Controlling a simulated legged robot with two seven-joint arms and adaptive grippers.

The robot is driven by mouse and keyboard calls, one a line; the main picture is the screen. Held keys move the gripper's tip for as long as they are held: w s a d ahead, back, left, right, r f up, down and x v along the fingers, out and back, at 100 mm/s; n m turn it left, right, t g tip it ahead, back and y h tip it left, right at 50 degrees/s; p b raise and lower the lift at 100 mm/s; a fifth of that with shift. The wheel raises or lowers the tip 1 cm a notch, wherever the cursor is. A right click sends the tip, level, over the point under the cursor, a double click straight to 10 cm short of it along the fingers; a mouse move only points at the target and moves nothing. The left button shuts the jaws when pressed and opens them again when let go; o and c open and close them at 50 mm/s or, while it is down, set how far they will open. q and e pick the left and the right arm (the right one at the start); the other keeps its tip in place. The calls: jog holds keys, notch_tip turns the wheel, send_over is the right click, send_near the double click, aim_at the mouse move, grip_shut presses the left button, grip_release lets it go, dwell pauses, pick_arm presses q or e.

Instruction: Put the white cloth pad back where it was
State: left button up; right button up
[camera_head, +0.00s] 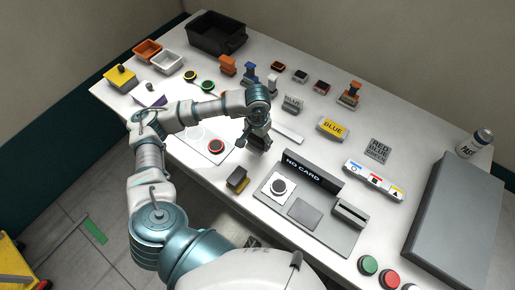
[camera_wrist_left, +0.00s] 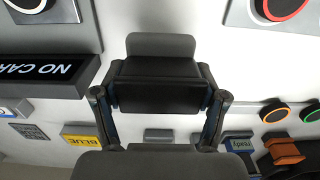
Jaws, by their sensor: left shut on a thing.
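My left gripper (camera_head: 256,141) points down over the middle of the console, between the red round button (camera_head: 216,146) and the NO CARD sign (camera_head: 313,172). I cannot make out the white cloth pad for certain in either view. A flat pale strip (camera_head: 288,133) lies on the console just right of the gripper; I cannot tell what it is. My right gripper is not in view.
A dark block with a yellow base (camera_head: 237,180) stands near the front edge. The card panel (camera_head: 305,213) lies right of it. Behind are several stamps and a yellow BLUE block (camera_head: 333,128).

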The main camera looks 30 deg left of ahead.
aim_at(258, 147)
pick_arm(q)
jog(key=shift+a+f, duration=0.45)
jog(key=shift+f, duration=0.35)
jog(key=shift+s+d+f, duration=0.1)
jog(key=shift+d+f, duration=0.05)
jog(key=shift+f, duration=0.45)
jog(key=shift+d+f, duration=0.1)
jog(key=shift+f, duration=0.5)
jog(key=shift+d+f, duration=0.25)
jog(key=shift+d, duration=0.4)
jog(key=shift+a+f, duration=0.1)
jog(key=shift+a, duration=0.15)
jog(key=o, duration=0.9)
jog(key=shift+a, duration=0.2)
jog(key=shift+o, duration=0.6)
jog(key=shift+a+f, duration=0.1)
jog(key=shift+a, duration=0.15)
jog(key=shift+d, duration=0.4)
notch_tip(258, 147, up, 2)
jog(key=shift+d+r, duration=0.1)
jog(key=shift+d, duration=0.05)
jog(key=r, duration=0.9)
jog(key=shift+a+r, duration=0.25)
jog(key=shift+a, duration=0.15)
jog(key=shift+d+r, duration=0.15)
jog(key=shift+r, duration=0.2)
jog(key=shift+d, duration=0.15)
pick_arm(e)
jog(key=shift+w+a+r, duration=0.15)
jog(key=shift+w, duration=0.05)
